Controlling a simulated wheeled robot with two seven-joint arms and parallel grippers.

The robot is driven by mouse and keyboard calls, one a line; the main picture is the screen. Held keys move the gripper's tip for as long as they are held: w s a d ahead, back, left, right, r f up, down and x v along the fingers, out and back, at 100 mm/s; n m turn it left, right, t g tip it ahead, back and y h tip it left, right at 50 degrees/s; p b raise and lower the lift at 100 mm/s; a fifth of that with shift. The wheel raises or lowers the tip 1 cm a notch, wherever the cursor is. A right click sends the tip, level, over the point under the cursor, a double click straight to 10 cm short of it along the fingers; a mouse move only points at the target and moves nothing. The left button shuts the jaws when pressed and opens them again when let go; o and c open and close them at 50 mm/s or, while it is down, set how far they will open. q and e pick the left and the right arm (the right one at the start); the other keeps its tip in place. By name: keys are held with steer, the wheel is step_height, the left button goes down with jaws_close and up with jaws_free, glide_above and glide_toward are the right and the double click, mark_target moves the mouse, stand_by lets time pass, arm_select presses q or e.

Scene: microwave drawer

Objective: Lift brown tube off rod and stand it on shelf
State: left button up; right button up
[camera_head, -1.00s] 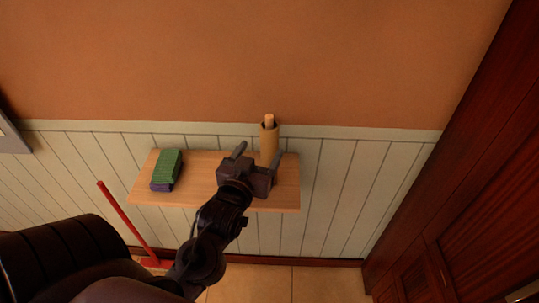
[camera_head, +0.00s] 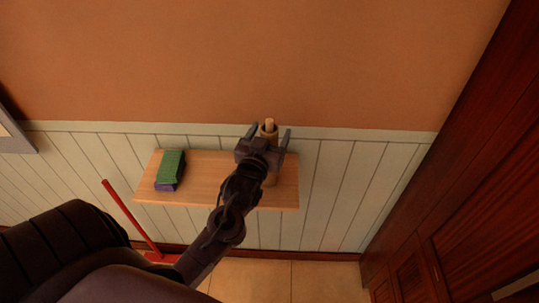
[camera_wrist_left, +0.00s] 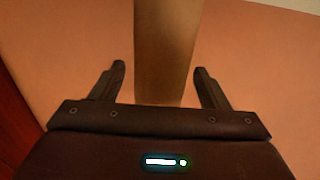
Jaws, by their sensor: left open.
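The brown tube (camera_head: 269,131) stands upright around a lighter wooden rod (camera_head: 270,123) on the wooden shelf (camera_head: 215,190), near its right end. The rod's tip sticks out above the tube's top. My left gripper (camera_head: 270,131) is open, with one finger on each side of the tube's upper part. In the left wrist view, the tube (camera_wrist_left: 163,50) runs between the two spread fingers (camera_wrist_left: 160,75), with a gap on both sides. My gripper's body and wrist hide much of the tube's lower part in the head view. My right gripper is not in view.
A green block (camera_head: 171,164) lies on a purple one (camera_head: 165,187) at the shelf's left. A red pole (camera_head: 130,217) leans below the shelf's left end. A panelled wall is behind; a dark wooden cabinet (camera_head: 470,190) stands at the right.

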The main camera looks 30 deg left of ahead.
arm_select(q)
steer(key=shift+s, duration=0.1)
steer(key=c, duration=1.3)
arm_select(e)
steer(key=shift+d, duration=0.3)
